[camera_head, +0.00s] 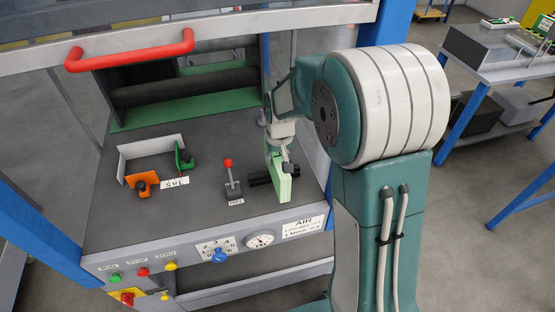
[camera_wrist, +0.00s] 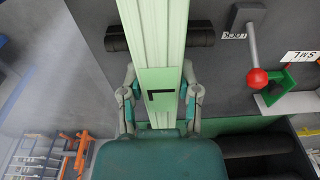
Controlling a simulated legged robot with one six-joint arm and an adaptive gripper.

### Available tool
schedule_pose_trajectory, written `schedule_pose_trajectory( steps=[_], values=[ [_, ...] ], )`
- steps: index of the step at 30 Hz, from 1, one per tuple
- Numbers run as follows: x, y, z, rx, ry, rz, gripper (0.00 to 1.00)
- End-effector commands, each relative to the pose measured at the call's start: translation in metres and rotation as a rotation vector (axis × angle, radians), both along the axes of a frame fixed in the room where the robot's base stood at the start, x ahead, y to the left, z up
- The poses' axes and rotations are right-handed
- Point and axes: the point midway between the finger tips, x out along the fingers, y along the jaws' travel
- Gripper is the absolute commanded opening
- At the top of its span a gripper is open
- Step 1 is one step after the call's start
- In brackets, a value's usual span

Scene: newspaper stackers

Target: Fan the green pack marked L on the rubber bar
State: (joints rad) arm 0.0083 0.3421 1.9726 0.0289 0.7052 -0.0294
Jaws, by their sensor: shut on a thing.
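A pale green pack (camera_head: 284,188) is held upright in my gripper (camera_head: 277,160), over the black rubber bar (camera_head: 259,181). In the wrist view the pack (camera_wrist: 160,30) shows ridged sides and a green label with a black L. My gripper (camera_wrist: 160,88) has one finger on each side of the pack and is shut on it. The pack crosses the rubber bar (camera_wrist: 117,39), whose ends show on both sides; its middle is hidden. I cannot tell whether the pack touches the bar.
A lever with a red knob (camera_head: 228,163) stands left of the bar. Farther left is a white-walled corner guide (camera_head: 150,145) with orange and green stops and an S M L plate. A green strip and dark rollers (camera_head: 185,86) lie behind. A gauge (camera_head: 260,239) is on the front panel.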

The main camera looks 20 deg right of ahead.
Motion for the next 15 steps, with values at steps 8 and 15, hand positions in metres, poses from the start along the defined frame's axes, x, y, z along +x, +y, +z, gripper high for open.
schedule_pose_trajectory(
  steps=[8, 15],
  values=[
    [0.007, 0.000, 0.000, 0.000, -0.003, 0.000, 0.00],
    [0.013, 0.000, -0.001, 0.000, -0.002, 0.000, 0.00]
  ],
)
